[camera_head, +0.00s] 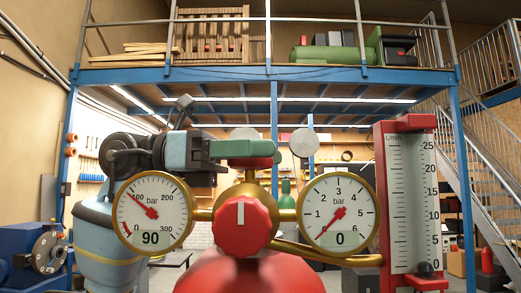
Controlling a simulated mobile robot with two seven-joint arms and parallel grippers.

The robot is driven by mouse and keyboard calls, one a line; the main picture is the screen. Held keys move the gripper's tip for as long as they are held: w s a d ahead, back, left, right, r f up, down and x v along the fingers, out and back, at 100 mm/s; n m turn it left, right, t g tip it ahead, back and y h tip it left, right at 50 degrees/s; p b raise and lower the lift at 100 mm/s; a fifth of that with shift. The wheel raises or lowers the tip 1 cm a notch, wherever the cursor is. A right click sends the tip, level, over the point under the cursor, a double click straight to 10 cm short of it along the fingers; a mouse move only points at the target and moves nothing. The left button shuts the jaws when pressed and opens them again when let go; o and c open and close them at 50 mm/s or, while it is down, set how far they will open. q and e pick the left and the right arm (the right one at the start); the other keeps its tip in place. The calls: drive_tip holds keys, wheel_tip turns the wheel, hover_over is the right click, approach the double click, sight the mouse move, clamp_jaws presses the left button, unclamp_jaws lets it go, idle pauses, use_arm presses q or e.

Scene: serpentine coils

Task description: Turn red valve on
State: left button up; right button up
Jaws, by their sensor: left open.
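The red valve (243,226) is a round ribbed knob with a white upright mark, at the centre of a brass regulator above a red cylinder (250,275). The left gauge (153,212) reads 90 bar. The right gauge (339,211) reads 0, its needle pointing to the low end. My left gripper (240,152) comes in from the left, above and behind the knob, apart from it. It is open; its fingers are seen edge-on, near a green piece whose link to the gripper I cannot tell. My right gripper is not in view.
A red-framed flow meter (411,200) stands close on the right, joined by a brass pipe (320,254). A blue machine (45,252) is at lower left. Behind are a blue mezzanine frame (270,75) and metal stairs (470,180).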

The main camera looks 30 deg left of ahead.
use_arm(q)
drive_tip(key=shift+w+d, duration=0.15)
drive_tip(key=shift+d, duration=0.2)
drive_tip(key=shift+c, duration=0.4)
drive_tip(key=c, duration=0.9)
drive_tip(key=shift+s+a+r+n+t+y+p, duration=0.1)
drive_tip(key=shift+s+r+n+t+y+p, duration=0.1)
drive_tip(key=shift+n+t+p, duration=0.25)
drive_tip(key=shift+s+r+n+t+y+p, duration=0.1)
drive_tip(key=shift+n+t+y+p, duration=0.1)
drive_tip(key=shift+t, duration=0.35)
drive_tip(key=shift+w+f+n+t+y, duration=0.2)
drive_tip(key=shift+n+t+y, duration=0.25)
drive_tip(key=shift+t, duration=0.15)
drive_tip(key=shift+w+a+f+n+t+y, duration=0.1)
drive_tip(key=shift+w+f+n+t+y, duration=0.05)
drive_tip(key=shift+w+n+t+y, duration=0.3)
drive_tip(key=shift+n+t+y, duration=0.5)
drive_tip(key=shift+n+t, duration=0.15)
drive_tip(key=shift+t, duration=0.2)
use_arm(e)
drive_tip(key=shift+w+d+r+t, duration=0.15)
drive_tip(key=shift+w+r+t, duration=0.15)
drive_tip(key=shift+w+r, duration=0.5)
